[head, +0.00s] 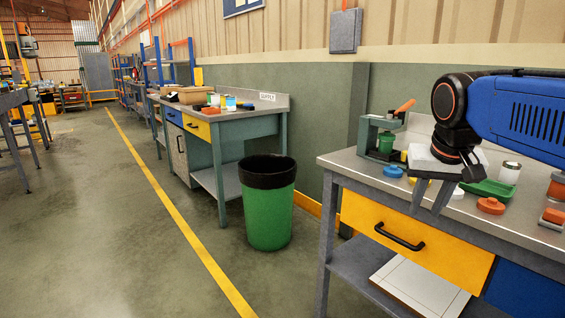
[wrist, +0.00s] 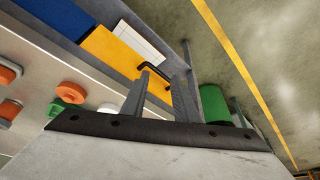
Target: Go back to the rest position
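My gripper (head: 431,200) hangs from the wrist at the front edge of the grey workbench (head: 345,162) on the right. Its two grey fingers point down, in front of the yellow drawer (head: 417,240) in the head view. In the wrist view the fingers of my gripper (wrist: 160,92) stand apart with nothing between them. The black drawer handle (wrist: 153,70) shows behind them there; I see no contact with it. The blue arm reaches in from the right.
A green bin (head: 269,215) stands left of the workbench. A green-grey press (head: 378,138), a blue disc (head: 393,171), an orange knob (head: 490,205), a white roll (head: 510,172) and a green tray (head: 488,189) are on the bench. The floor beside the yellow line is clear.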

